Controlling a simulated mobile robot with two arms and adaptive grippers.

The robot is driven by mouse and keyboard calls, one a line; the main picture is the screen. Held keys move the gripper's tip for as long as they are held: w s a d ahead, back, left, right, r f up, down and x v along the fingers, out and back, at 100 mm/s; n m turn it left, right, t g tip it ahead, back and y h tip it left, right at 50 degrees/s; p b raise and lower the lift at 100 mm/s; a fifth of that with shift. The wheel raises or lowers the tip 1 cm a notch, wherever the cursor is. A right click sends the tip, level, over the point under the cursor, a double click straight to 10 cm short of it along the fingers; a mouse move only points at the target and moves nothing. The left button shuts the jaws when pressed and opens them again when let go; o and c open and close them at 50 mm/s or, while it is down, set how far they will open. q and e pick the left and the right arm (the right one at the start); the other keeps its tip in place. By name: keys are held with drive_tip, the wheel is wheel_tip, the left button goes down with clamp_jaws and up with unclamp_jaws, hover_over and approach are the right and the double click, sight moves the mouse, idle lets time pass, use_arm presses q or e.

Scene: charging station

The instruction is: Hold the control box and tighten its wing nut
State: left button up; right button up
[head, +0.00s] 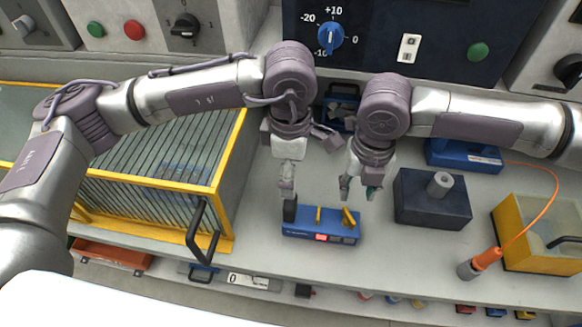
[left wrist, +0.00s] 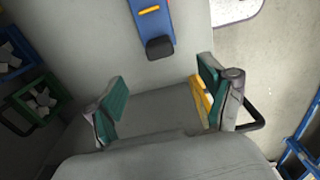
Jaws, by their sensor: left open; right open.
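The control box (head: 298,228) is blue and lies on the grey bench, with a red lit patch on its front. A black grip stands at its left end; it also shows in the left wrist view (left wrist: 160,48). Two yellow pieces stand on top, an upright one (head: 317,216) and a slanted, wing-shaped one (head: 348,218); I cannot tell for sure which is the wing nut. My left gripper (head: 287,186) is open above the black grip; in the left wrist view its green-padded fingers (left wrist: 163,92) are apart and empty. My right gripper (head: 358,188) is open above the slanted yellow piece, not touching it.
A yellow-framed cage (head: 228,185) with a black handle stands left of the box. A dark block with a grey post (head: 432,205), an orange-handled tool (head: 483,262) on a cable and a yellow bin (head: 530,265) are to the right. The bench's front edge is close.

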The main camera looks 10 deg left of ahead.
sight(290, 201)
use_arm(q)
wheel_tip(290, 201, down, 14)
drive_tip(key=shift+a+r, duration=0.15)
idle(0.4)
